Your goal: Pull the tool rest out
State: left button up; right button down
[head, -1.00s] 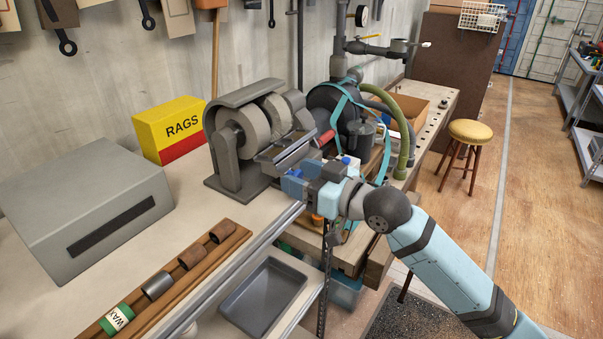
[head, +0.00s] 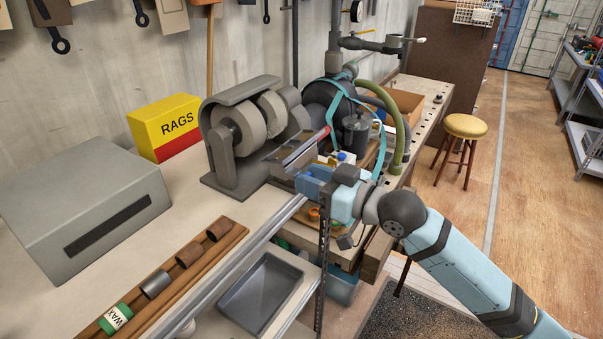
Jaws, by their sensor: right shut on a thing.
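The grinder (head: 236,130) stands on the bench with its grey wheels facing me. The tool rest (head: 301,153) is a shiny angled metal bar in front of the wheels, with a gap between it and them. Its far end meets a red piece (head: 325,132). My right gripper (head: 303,178), with blue fingers, is at the near side of the tool rest and shut on it. The exact grip point is hidden behind the fingers. My left gripper is not in view.
A yellow and red rags box (head: 172,128) and a grey metal box (head: 85,205) stand left of the grinder. A wooden rack (head: 150,282) and a grey tray (head: 262,293) are nearer. A green hose (head: 395,120) and dark machinery stand just behind my right gripper.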

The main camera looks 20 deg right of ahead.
jog(key=c, duration=1)
grip_release()
jog(key=shift+o, duration=0.7)
jog(key=shift+s+d, duration=0.1)
jog(key=shift+s, duration=0.05)
